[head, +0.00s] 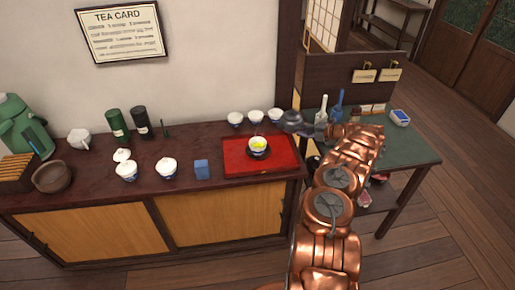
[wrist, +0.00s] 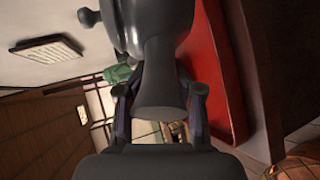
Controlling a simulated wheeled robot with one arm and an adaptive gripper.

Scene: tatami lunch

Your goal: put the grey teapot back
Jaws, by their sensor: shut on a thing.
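The grey teapot (head: 291,120) is at the right end of the dark cabinet top, just behind and right of the red tray (head: 231,167). In the wrist view the teapot's body (wrist: 150,15) fills the top, with its side handle (wrist: 160,75) running down between the fingers. My gripper (wrist: 160,92) is shut on that handle. The head view does not show clearly whether the teapot touches the cabinet top; my arm hides part of the space beside it.
Three white cups (head: 255,116) stand behind the tray. The cabinet's front strip is clear.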

